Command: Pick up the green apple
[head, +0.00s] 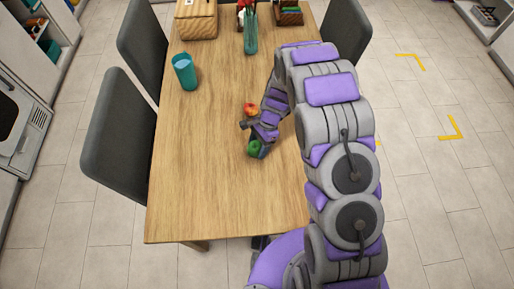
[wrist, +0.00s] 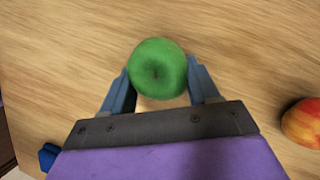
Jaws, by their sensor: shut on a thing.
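The green apple (head: 254,148) is on or just above the wooden table, at the end of my arm; I cannot tell whether it touches the table. In the wrist view the green apple (wrist: 158,68) sits between the two blue-grey fingers of my gripper (wrist: 160,82), with a finger against each side. My gripper (head: 257,151) is shut on it and reaches down over the table in the head view. The fingers partly cover the apple there.
A red-yellow apple (head: 250,109) lies close by on the table (head: 190,190), and it also shows in the wrist view (wrist: 303,123). A teal cup (head: 185,72) stands at the left. A basket (head: 196,20) and a teal object (head: 250,35) are at the far end. Dark chairs (head: 120,130) flank the table.

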